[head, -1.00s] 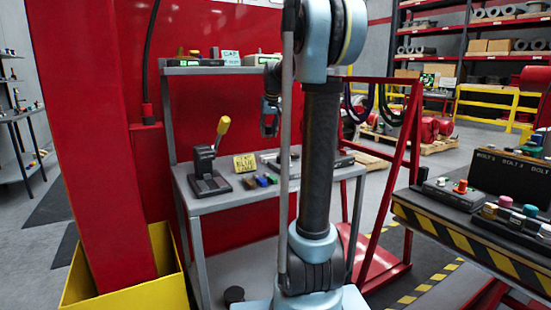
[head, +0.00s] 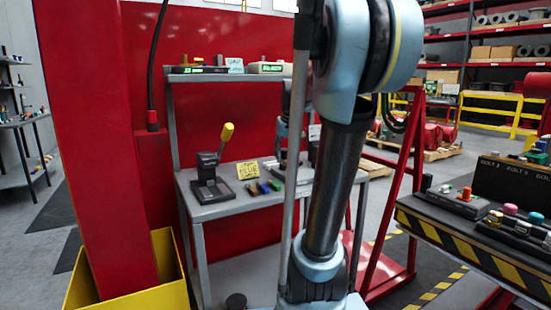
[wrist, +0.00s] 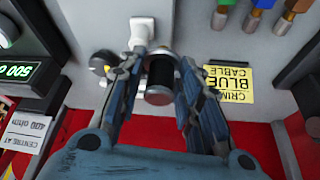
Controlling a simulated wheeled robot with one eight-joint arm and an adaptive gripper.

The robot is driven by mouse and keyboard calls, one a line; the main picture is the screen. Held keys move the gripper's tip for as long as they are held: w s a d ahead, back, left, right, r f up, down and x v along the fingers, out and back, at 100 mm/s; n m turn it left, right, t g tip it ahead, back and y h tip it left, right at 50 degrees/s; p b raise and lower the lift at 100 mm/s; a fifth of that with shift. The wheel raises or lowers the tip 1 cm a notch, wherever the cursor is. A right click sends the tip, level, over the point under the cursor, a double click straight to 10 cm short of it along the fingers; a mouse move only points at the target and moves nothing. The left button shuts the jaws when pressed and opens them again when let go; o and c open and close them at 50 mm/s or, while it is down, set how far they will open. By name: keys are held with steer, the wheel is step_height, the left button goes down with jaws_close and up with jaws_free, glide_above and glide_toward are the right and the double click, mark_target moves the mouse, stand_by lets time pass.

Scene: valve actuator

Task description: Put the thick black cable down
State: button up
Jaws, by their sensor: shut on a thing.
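The thick black cable (wrist: 160,76) is a short dark cylinder with a pale metallic end in the wrist view. My gripper (wrist: 163,62) is shut on it, with one finger on each side. The grey bench top (wrist: 225,65) lies beyond the cable; I cannot tell whether the cable touches it. In the head view my gripper (head: 282,148) is over the right part of the bench (head: 217,211), partly behind my arm, and the cable cannot be made out there.
A yellow note (head: 248,170) and several short coloured cables (head: 264,187) are on the bench. A black lever tool (head: 210,178) with a yellow handle stands at left. In the wrist view, a white block (wrist: 142,29) and a black round part (wrist: 102,62) are close to the fingers.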

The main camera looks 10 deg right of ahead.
steer(key=shift+w+a+f, duration=0.25)
steer(key=shift+w+f, duration=0.35)
steer(key=shift+w, duration=2.1)
steer(key=shift+w+a+f, duration=0.2)
steer(key=shift+w+f, duration=0.4)
steer(key=shift+w, duration=2.05)
steer(key=shift+w+a+f, duration=0.25)
steer(key=shift+w+f, duration=0.35)
steer(key=shift+w, duration=2.1)
steer(key=shift+f, duration=0.6)
steer(key=o, duration=1.2)
steer(key=shift+c, duration=0.2)
steer(key=shift+r, duration=0.5)
steer(key=v, duration=1.2)
steer(key=shift+r, duration=0.2)
